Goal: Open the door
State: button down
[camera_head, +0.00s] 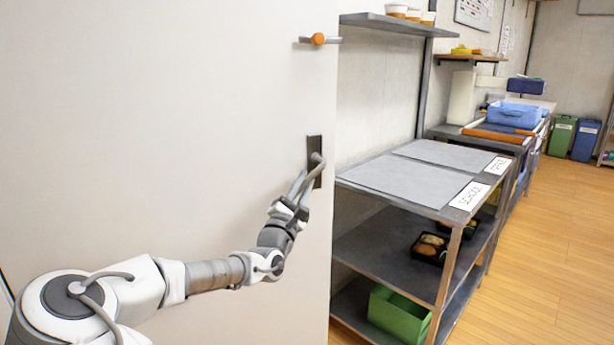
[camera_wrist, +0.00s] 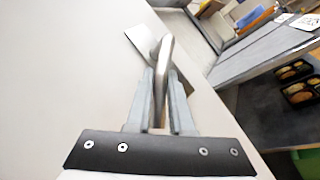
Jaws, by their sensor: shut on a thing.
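The door (camera_head: 180,120) is a large plain white panel filling the left half of the head view. It also shows in the wrist view (camera_wrist: 60,60). The room beyond shows past its right edge, so it stands at least partly open. A grey lever handle (camera_head: 317,158) on a dark plate sits near that edge. My gripper (camera_head: 306,178) reaches it from the lower left. In the wrist view the handle (camera_wrist: 165,50) lies between the two fingers of my gripper (camera_wrist: 161,82), which are shut on it. The hinges are out of view.
A metal shelf unit (camera_head: 445,215) stands close right of the door, with black food trays (camera_head: 430,247) and a green crate (camera_head: 398,315). Wooden floor (camera_head: 545,270) is clear farther right.

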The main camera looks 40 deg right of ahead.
jog(key=s+a+m+g+h+p, duration=0.1)
jog(key=s+a, duration=0.1)
jog(key=s, duration=0.4)
jog(key=shift+g, duration=0.3)
jog(key=c, duration=0.8)
grip_release()
jog(key=shift+s, duration=0.1)
jog(key=p+v, duration=0.2)
jog(key=v, duration=1.5)
jog(key=shift+a+f+p, duration=0.1)
jog(key=shift+p, duration=0.3)
